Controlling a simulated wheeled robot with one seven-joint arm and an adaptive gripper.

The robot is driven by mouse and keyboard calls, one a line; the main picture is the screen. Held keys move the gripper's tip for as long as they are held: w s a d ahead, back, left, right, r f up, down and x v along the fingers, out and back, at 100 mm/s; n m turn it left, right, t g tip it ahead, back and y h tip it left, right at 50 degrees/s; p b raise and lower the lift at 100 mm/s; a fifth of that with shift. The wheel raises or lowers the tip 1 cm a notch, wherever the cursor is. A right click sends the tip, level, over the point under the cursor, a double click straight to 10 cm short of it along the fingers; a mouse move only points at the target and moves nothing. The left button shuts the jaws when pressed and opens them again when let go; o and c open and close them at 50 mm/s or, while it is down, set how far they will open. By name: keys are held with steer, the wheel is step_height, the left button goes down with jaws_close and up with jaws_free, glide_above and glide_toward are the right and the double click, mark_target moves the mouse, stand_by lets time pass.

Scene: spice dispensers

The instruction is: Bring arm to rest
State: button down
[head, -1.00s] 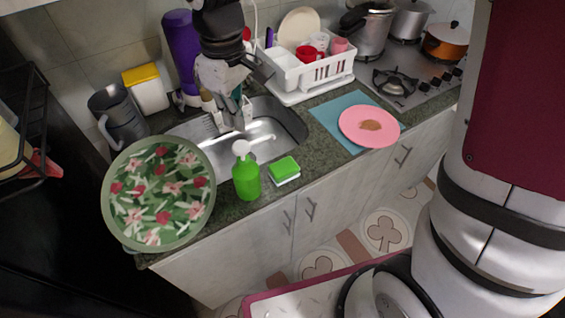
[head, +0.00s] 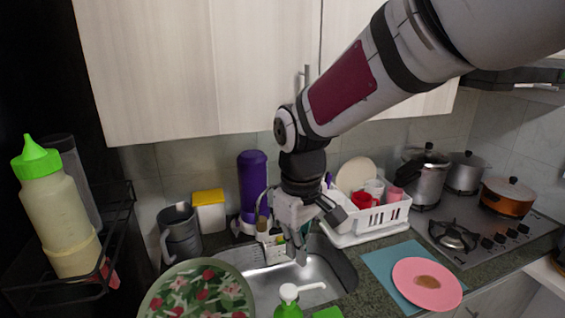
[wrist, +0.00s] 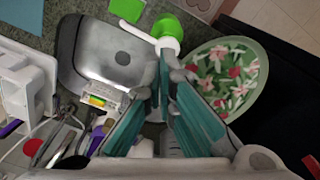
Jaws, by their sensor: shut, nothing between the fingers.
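My gripper (head: 298,240) hangs pointing down over the sink (head: 325,280), in front of the white dish rack. Its fingers are shut with nothing between them. In the wrist view my gripper (wrist: 168,70) shows its teal finger pads, with the sink basin (wrist: 110,55) to their left and the flowered plate to their right. My arm reaches in from the upper right of the head view, in front of the wall cabinets. I cannot tell the exact height of the fingertips above the sink.
A purple bottle (head: 252,185), a grey jug (head: 179,232) and the dish rack (head: 375,218) stand near my gripper. A green spray bottle (head: 288,302) and flowered plate (head: 198,293) are in front. A green-capped bottle (head: 58,215) sits in the black rack at left.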

steer(key=s+d+r+m+t, duration=0.2)
steer(key=s+d+r+m, duration=0.2)
steer(key=s+d, duration=0.3)
steer(key=s+d+r+m+t+b, duration=0.1)
steer(key=s+d+r+m+t, duration=0.2)
steer(key=s+d, duration=0.4)
step_height(320, 180, up, 2)
steer(key=shift+s+d+m, duration=0.25)
steer(key=shift+s+m, duration=0.4)
steer(key=shift+m, duration=0.15)
